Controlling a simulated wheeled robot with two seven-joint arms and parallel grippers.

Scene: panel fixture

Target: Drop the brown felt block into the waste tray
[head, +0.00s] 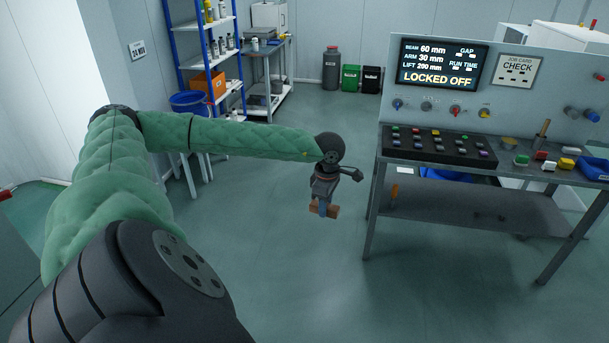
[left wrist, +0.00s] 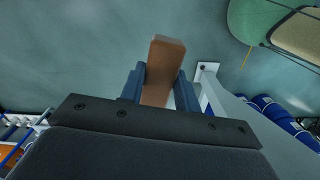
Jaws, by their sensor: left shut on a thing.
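The brown felt block (head: 331,212) is held in my left gripper (head: 322,204), in open air left of the bench and above the floor. In the left wrist view the brown block (left wrist: 166,62) stands out between the two blue fingers of the left gripper (left wrist: 160,88), which are shut on its sides. A blue tray (head: 597,168) sits at the right end of the bench top, partly cut off by the picture edge. Another blue container (head: 447,174) shows below the bench top, partly hidden. I cannot tell which is the waste tray. My right gripper is not in view.
The bench (head: 470,205) carries a black button board (head: 440,146) and several small coloured blocks. A panel (head: 500,90) with a screen reading "LOCKED OFF" rises behind. Bins (head: 350,77) and a blue-post shelf (head: 205,50) stand at the back. The floor between is clear.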

